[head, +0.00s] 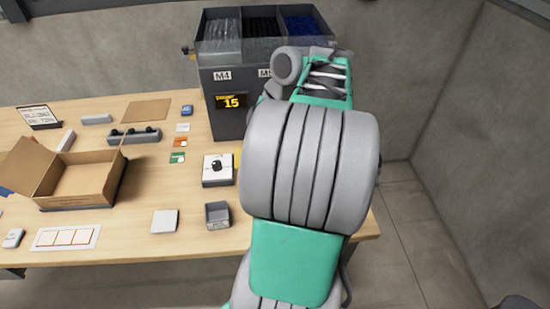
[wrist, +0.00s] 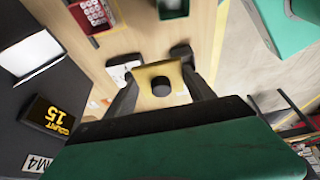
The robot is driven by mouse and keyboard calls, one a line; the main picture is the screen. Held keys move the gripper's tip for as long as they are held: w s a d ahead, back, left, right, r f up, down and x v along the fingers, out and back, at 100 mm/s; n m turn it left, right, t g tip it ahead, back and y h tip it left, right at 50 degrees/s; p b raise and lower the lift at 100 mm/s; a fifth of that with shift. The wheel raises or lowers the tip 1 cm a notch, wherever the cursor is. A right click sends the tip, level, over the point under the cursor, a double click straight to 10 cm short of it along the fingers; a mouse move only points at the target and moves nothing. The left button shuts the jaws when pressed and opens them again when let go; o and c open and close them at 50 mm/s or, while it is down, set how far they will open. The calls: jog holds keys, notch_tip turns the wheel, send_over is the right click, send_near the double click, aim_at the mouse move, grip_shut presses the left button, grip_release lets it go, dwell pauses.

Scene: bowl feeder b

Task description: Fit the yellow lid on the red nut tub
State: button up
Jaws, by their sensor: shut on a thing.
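In the wrist view my gripper (wrist: 161,90) is shut on the yellow lid (wrist: 152,100), a flat plate with a round black knob on top. The lid sits between the two dark fingers. A red tub (wrist: 71,12) with pale round pieces inside, which looks like the nut tub, is at the top left of the wrist view. It is apart from the lid and cut off by the picture's edge. In the head view my arm hides the gripper and the red tub. A sliver of yellow (head: 237,160) shows beside my arm; I cannot tell what it is.
A dark bin unit (head: 228,112) with a yellow count display stands at the table's back. A white dial box (head: 217,179), a small grey bin (head: 217,222) and an open cardboard box (head: 80,196) are on the table. A green container (wrist: 172,14) is at the wrist view's top.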

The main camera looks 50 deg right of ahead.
jog(key=w+d+f, duration=0.1)
jog(key=d+f, duration=0.3)
jog(key=w+d+f+p, duration=0.1)
jog(key=d+f, duration=0.3)
jog(key=w+d+f+p, duration=0.1)
jog(key=w+d+f, duration=0.1)
jog(key=d+f, duration=0.2)
jog(key=shift+d+f, duration=0.15)
jog(key=shift+d, duration=0.25)
jog(key=shift+f, duration=0.4)
jog(key=o, duration=1.1)
jog(key=shift+r, duration=0.1)
